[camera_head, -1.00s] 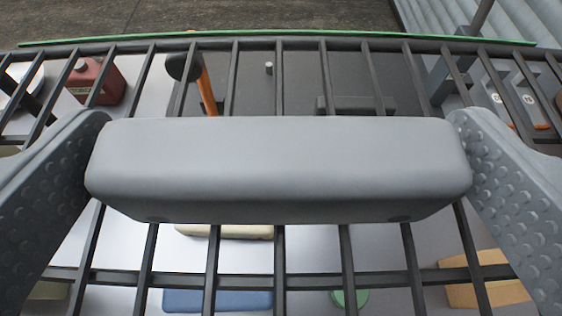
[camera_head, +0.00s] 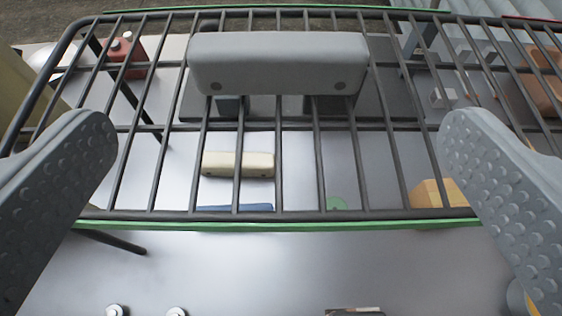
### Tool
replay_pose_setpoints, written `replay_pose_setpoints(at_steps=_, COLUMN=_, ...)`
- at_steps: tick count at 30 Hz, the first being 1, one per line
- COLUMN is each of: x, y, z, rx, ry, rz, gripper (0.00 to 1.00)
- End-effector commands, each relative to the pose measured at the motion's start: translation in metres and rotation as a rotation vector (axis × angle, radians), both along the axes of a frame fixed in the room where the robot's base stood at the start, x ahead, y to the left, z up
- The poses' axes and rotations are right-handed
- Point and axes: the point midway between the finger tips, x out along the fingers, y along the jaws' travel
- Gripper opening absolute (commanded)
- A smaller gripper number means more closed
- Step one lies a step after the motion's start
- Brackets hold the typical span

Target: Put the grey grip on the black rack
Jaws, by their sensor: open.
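The grey grip (camera_head: 278,62), a long rounded block, lies across the bars of the black rack (camera_head: 300,127) toward its far side. The rack is a grid of dark bars with a green strip along its near and far edges. My gripper (camera_head: 278,140) is open and empty. Its two dimpled grey fingers stand wide apart at the left and right, nearer to the camera than the grip and apart from it.
Below the rack, on a light surface, are a cream block (camera_head: 238,164), a yellow-orange block (camera_head: 436,193), a green round thing (camera_head: 337,203) and a red container (camera_head: 123,55). An orange-brown box (camera_head: 541,80) stands at the right. The near surface (camera_head: 300,265) is mostly clear.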

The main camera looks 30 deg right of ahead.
Motion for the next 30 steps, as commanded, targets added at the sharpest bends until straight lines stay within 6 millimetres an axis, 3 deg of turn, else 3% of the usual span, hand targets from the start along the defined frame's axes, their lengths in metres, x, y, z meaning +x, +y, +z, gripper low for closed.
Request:
replay_pose_setpoints(at_steps=9, x=-0.018, y=0.011, z=0.009, rx=-0.001, ry=0.0, rz=0.0, gripper=1.0)
replay_pose_setpoints(at_steps=20, x=-0.016, y=0.016, z=0.016, rx=-0.005, ry=-0.002, rz=0.008, gripper=1.0)
replay_pose_setpoints(at_steps=23, x=-0.005, y=0.036, z=0.043, rx=-0.02, ry=-0.015, rz=0.037, gripper=1.0)
replay_pose_setpoints(at_steps=25, x=0.005, y=0.061, z=0.077, rx=-0.037, ry=-0.031, rz=0.075, gripper=1.0)
replay_pose_setpoints(at_steps=30, x=0.015, y=0.151, z=0.176, rx=-0.062, ry=-0.078, rz=0.206, gripper=1.0)
